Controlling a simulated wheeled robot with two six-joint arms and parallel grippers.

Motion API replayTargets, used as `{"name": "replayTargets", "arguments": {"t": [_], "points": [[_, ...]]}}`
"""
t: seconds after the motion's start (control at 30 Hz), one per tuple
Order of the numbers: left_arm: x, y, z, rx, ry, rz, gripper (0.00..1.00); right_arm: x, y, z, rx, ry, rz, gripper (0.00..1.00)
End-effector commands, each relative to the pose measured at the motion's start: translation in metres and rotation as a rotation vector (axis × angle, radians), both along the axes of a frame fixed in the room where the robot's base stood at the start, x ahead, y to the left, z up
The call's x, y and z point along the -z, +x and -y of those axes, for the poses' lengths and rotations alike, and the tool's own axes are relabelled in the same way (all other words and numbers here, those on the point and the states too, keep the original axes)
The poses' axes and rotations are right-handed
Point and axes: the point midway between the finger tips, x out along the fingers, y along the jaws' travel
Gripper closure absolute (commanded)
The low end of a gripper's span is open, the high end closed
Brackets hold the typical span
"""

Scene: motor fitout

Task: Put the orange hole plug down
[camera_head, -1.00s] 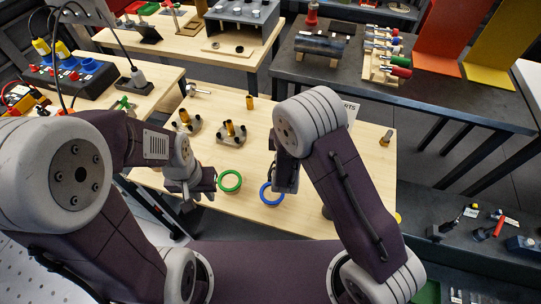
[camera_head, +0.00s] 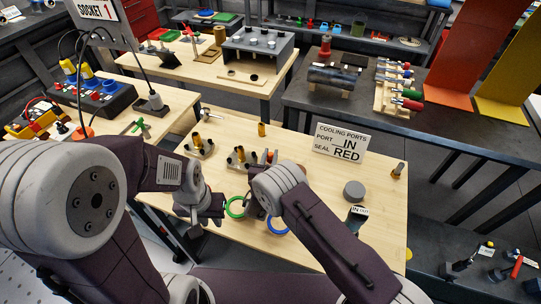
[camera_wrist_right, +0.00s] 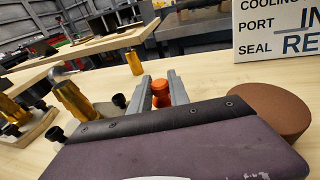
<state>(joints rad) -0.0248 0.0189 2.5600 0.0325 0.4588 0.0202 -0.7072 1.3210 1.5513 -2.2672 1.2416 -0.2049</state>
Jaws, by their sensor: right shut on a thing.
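My right gripper (camera_wrist_right: 160,84) is shut on the orange hole plug (camera_wrist_right: 160,95), which shows between its two grey fingertips in the right wrist view. In the head view this gripper (camera_head: 269,157) is small and partly hidden by my arm, just right of a brass fitting on a base (camera_head: 240,158). I cannot tell whether the plug touches the table. My left gripper (camera_head: 216,213) is low over the table's left front, beside the green ring (camera_head: 235,207); its jaw opening is not clear.
A sign about cooling ports (camera_head: 341,144) stands behind and right. A brown round block (camera_wrist_right: 268,108) is close right of my right gripper. A brass post (camera_head: 262,129) stands beyond. A blue ring (camera_head: 277,227) and grey cylinder (camera_head: 354,191) lie nearby. The wooden table (camera_head: 330,215) has free room on the right.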

Motion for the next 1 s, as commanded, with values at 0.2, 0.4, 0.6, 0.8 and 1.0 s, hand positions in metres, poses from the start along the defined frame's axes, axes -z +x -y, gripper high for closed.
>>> {"name": "replayTargets", "arguments": {"t": [0.2, 0.4, 0.6, 0.8, 1.0], "points": [[0.000, 0.000, 0.000, 0.000, 0.000, 0.000, 0.77, 0.000, 0.000, 0.000, 0.000, 0.001, 0.001, 1.00], [0.003, 0.000, 0.000, 0.000, 0.000, 0.000, 0.77, 0.003, 0.000, 0.000, 0.000, 0.001, 0.001, 0.64], [0.003, 0.000, 0.000, 0.000, 0.000, 0.000, 0.77, 0.003, 0.000, 0.000, 0.000, 0.001, 0.001, 0.56], [-0.002, 0.000, 0.000, 0.000, 0.000, 0.000, 0.77, -0.002, 0.000, 0.000, 0.000, 0.001, 0.001, 0.56], [-0.001, 0.000, 0.000, 0.000, 0.000, 0.000, 0.77, -0.005, -0.030, -0.005, -0.004, -0.001, -0.001, 0.56]]}}
